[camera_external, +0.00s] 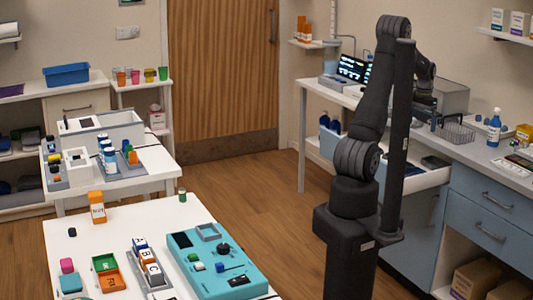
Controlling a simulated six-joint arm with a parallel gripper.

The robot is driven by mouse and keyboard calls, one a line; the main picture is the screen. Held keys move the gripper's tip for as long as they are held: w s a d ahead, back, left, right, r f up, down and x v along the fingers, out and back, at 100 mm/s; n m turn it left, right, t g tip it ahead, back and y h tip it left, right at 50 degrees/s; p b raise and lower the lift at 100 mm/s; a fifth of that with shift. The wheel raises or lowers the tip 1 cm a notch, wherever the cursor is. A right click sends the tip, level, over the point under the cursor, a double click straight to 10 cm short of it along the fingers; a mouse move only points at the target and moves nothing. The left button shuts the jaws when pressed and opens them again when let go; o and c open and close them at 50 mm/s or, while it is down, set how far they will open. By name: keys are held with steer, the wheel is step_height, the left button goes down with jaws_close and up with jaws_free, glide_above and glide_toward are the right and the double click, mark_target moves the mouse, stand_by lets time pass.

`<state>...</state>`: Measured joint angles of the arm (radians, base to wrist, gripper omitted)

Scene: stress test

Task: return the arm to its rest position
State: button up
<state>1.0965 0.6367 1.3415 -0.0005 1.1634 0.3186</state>
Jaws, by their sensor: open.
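My arm stands upright at centre right. Its upper links rise to a bend near the top of the view and fold over to the far right side. My gripper (424,112) points down behind the arm's upright, above the counter at the right. It is small, dark and partly hidden by my own arm. The jaws are open, and nothing is seen held in them.
The blue-fronted counter (489,182) at the right has an open drawer (420,180) and a wire basket (455,131). Open floor lies in the middle.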

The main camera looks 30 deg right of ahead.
steer(key=w+a+n, duration=0.5)
steer(key=w+a, duration=0.5)
steer(key=w, duration=0.5)
steer(key=shift+w, duration=0.25)
steer(key=shift+a+f, duration=0.1)
steer(key=shift+a, duration=0.05)
steer(key=w+a+f+n+g+h, duration=0.2)
steer(key=a+f+n+g+h, duration=0.5)
steer(key=a+f+n, duration=0.7)
steer(key=w+a+f+n+t+h, duration=0.2)
steer(key=a+f+n+t+h, duration=0.1)
steer(key=a+f+n+h, duration=0.4)
steer(key=w+a+f+n+t+h, duration=0.2)
steer(key=a+n+t+h, duration=0.2)
steer(key=a+n, duration=0.5)
steer(key=d, duration=0.9)
steer(key=shift+m, duration=0.4)
steer(key=shift+w+a+f, duration=0.1)
